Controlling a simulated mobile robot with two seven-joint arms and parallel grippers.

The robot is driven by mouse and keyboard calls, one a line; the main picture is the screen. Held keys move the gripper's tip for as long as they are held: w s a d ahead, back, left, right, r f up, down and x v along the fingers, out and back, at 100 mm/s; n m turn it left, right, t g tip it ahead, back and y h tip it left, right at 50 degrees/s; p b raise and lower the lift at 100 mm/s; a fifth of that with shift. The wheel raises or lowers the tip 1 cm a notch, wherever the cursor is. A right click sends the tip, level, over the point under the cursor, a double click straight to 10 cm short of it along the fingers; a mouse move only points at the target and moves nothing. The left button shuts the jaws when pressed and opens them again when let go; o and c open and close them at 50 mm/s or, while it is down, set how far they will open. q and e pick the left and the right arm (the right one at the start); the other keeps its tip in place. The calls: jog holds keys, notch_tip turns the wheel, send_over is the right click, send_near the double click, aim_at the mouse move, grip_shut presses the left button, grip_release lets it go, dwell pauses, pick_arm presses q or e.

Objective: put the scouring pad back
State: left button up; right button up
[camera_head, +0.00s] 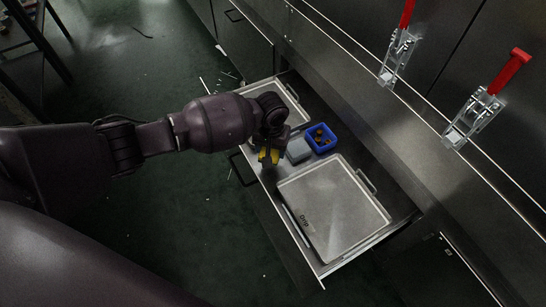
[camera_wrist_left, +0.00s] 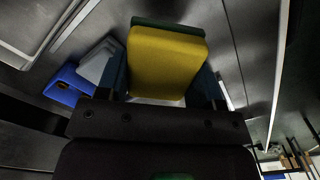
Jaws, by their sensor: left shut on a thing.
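The scouring pad (camera_wrist_left: 166,62) is a yellow block with a dark green layer along one edge. My left gripper (camera_wrist_left: 164,92) is shut on it, with one finger on each side. In the head view the left gripper (camera_head: 269,160) is over the open drawer (camera_head: 318,271), near its left long edge. The yellow of the pad (camera_head: 274,156) shows there in part, the rest hidden by the gripper. I cannot tell whether the pad touches the drawer floor. My right gripper is not in view.
A blue box (camera_head: 321,138) with small brownish pieces and a grey box (camera_head: 299,150) stand beside the gripper. A large tray (camera_head: 334,209) fills the near part of the drawer; another tray (camera_head: 283,93) lies at the far end. Red-handled clamps (camera_head: 484,101) are mounted at the right.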

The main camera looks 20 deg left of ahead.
pick_arm(q)
jog(key=shift+f, duration=0.35)
notch_tip(320, 180, down, 3)
jog(key=shift+s+r+b, duration=0.1)
jog(key=shift+s+b, duration=0.05)
jog(key=shift+b, duration=0.6)
notch_tip(320, 180, down, 2)
jog(key=shift+f+b, duration=0.2)
jog(key=shift+b, duration=0.25)
jog(key=shift+w+r, duration=0.2)
jog(key=shift+r, duration=0.05)
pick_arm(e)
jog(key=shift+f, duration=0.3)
pick_arm(q)
jog(key=shift+f, duration=0.15)
jog(key=o, duration=0.9)
